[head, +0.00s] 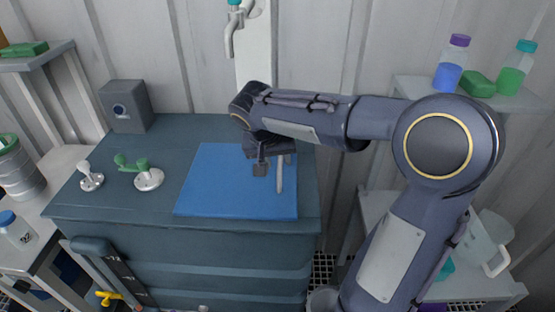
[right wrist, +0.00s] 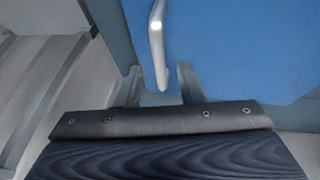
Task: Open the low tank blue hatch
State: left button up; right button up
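The blue hatch (head: 215,185) is a flat panel lying shut on top of the low dark teal tank (head: 75,200). A grey bar handle (head: 280,178) stands near its right edge. My right gripper (head: 271,167) is above the hatch at the handle, pointing down. In the right wrist view the handle (right wrist: 157,45) runs between the two fingers (right wrist: 162,82), with a gap on each side, so the gripper looks open around it. The blue hatch (right wrist: 235,45) fills the upper right of that view. My left gripper is not in view.
A grey box (head: 126,106), a green-handled valve (head: 148,179) and a white fitting (head: 91,178) stand on the tank's left part. A white tap (head: 232,35) hangs behind the hatch. Bottles stand on the right shelf (head: 410,88).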

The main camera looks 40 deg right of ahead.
jog(key=shift+d+f, duration=0.2)
jog(key=shift+f, duration=0.3)
jog(key=shift+c, duration=0.4)
grip_shut()
jog(key=shift+r, duration=0.15)
